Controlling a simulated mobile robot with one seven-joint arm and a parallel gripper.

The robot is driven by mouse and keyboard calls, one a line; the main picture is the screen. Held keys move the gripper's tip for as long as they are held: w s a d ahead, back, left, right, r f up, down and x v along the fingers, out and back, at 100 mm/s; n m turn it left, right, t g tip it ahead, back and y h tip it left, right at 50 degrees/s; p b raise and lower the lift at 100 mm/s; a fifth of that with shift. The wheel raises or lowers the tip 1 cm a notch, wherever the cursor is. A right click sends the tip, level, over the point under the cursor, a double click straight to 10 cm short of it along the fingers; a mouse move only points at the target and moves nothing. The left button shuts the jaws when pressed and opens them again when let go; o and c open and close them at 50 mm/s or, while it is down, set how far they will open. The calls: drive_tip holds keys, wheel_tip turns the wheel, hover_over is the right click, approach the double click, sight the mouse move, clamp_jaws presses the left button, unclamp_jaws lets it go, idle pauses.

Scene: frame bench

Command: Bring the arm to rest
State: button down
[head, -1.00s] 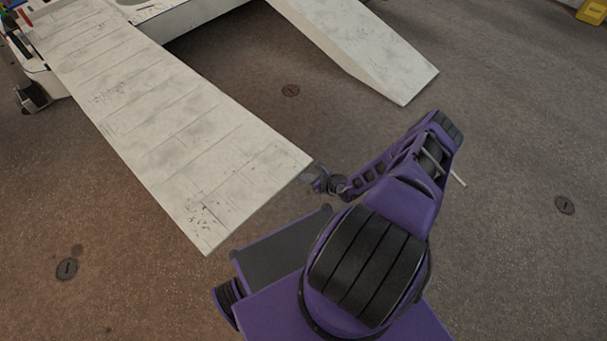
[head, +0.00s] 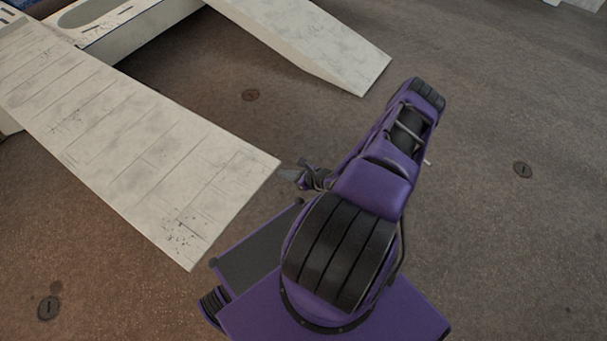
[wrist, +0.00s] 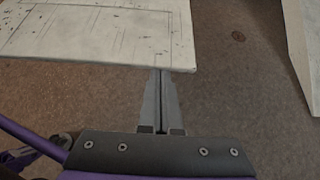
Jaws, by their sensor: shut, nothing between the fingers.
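My gripper (head: 288,173) is small in the head view, beside the near right corner of the left ramp (head: 150,150). In the wrist view my gripper (wrist: 161,75) points forward with its two grey fingers together and nothing between them. The fingertips overlap the near edge of the ramp (wrist: 95,35) in that picture; I cannot tell whether they touch it. My purple arm is bent, its elbow out to the right of my base. Part of the forearm is hidden behind the upper arm in the head view.
A second pale ramp (head: 310,45) lies at the top, joined to a white frame (head: 140,22) at the top left. Brown floor (head: 480,240) with several round dark caps is clear to the right and between the ramps.

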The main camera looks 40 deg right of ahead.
drive_tip(key=v, duration=1)
drive_tip(key=shift+p, duration=0.35)
drive_tip(key=shift+r, duration=0.1)
